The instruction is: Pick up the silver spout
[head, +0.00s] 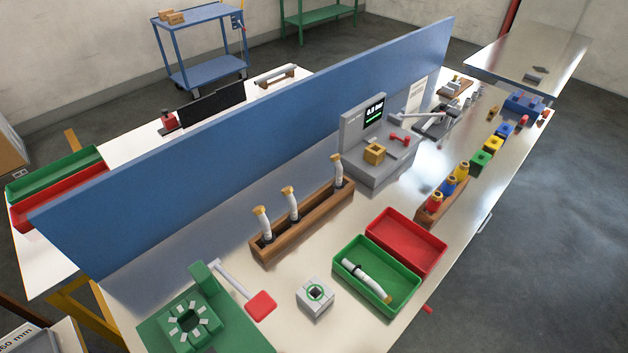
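I cannot single out a silver spout with certainty. Three pale tubular pieces with tan tops and dark lower ends, the left one (264,224), the middle one (290,203) and the right one (337,172), stand in a long wooden rack (304,226). A similar pale piece (368,278) with a dark end and a tan end lies in the green tray (349,253). A grey metal device with a lever (436,121) stands farther back, right of the display machine. Neither of my grippers shows in the head view.
A red tray (407,240) adjoins the green tray. A green fixture (184,318), a red paddle (261,304) and a small grey box (315,297) occupy the near end. A blue partition (200,155) runs behind. A grey machine (378,163) and coloured blocks (481,161) stand farther right.

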